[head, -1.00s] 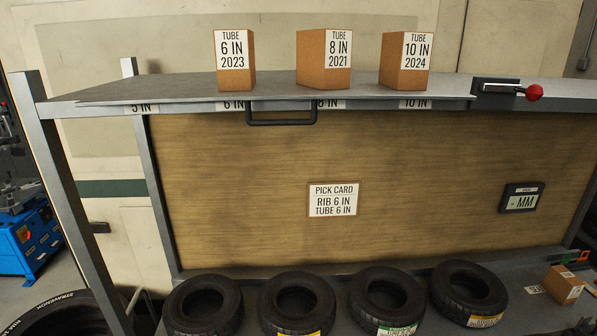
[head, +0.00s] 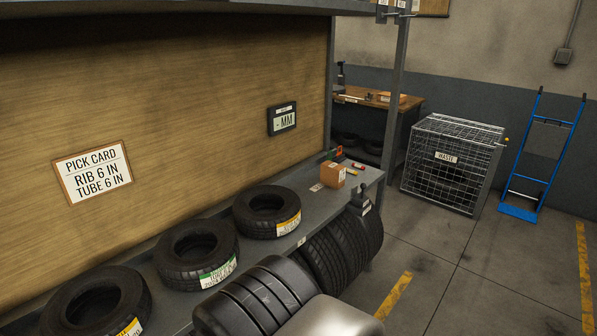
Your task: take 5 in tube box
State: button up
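A small cardboard box (head: 332,174) stands upright at the right end of the grey bench, with a pale label too small to read. I cannot tell whether it is the 5 in tube box. The pick card (head: 93,171) on the wooden back panel reads "RIB 6 IN, TUBE 6 IN". The shelf top with the tube boxes is out of view. My gripper is not in view.
Several tyres (head: 267,211) lie along the bench (head: 362,182), and more stand upright below its front edge (head: 343,247). A dark gauge reading "- MM" (head: 282,119) hangs on the panel. A wire waste cage (head: 450,165) and blue hand truck (head: 542,155) stand right. Floor between is clear.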

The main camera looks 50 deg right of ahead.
aim_at(333, 174)
jog(key=z, duration=1.75)
jog(key=i+l, duration=0.2)
jog(key=i, duration=0.3)
jog(key=i+l, duration=0.15)
jog(key=i, duration=0.3)
jog(key=i+l, duration=0.2)
jog(key=i, duration=0.3)
jog(key=i+l, duration=0.2)
jog(key=i, duration=0.3)
jog(key=i+l, duration=0.15)
jog(key=i, duration=0.3)
